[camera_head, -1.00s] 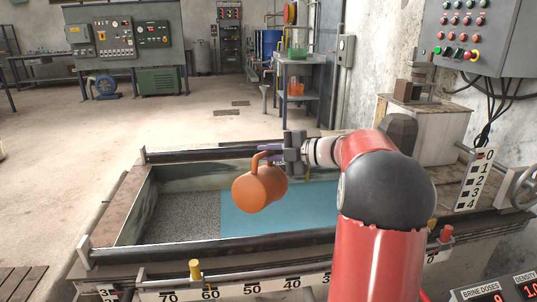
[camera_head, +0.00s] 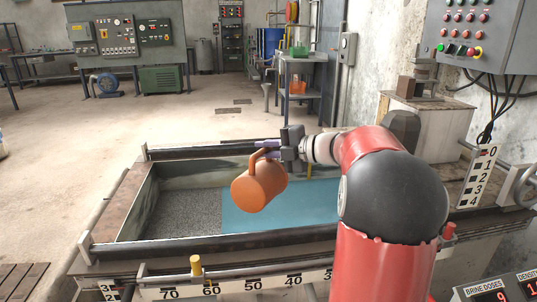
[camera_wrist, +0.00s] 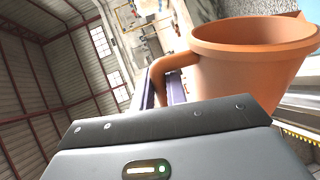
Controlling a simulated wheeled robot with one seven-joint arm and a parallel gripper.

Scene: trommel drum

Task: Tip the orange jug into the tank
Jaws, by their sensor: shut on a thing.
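The orange jug (camera_head: 258,187) hangs tilted over the tank (camera_head: 148,196), with its round end turned toward the lower left in the head view. My gripper (camera_head: 268,149) is shut on the jug's handle at its upper side. In the wrist view the jug (camera_wrist: 245,65) fills the upper right, its rim up in that picture and its handle at the purple fingers (camera_wrist: 170,92). The tank holds blue liquid (camera_head: 290,208) on the right and grey granular material (camera_head: 183,213) on the left. I cannot see what is inside the jug.
A numbered scale (camera_head: 230,287) and a yellow peg (camera_head: 196,265) run along the tank's front edge. A control box (camera_head: 485,35) hangs on the right wall above a pale block (camera_head: 425,125). Open floor lies to the left and behind the tank.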

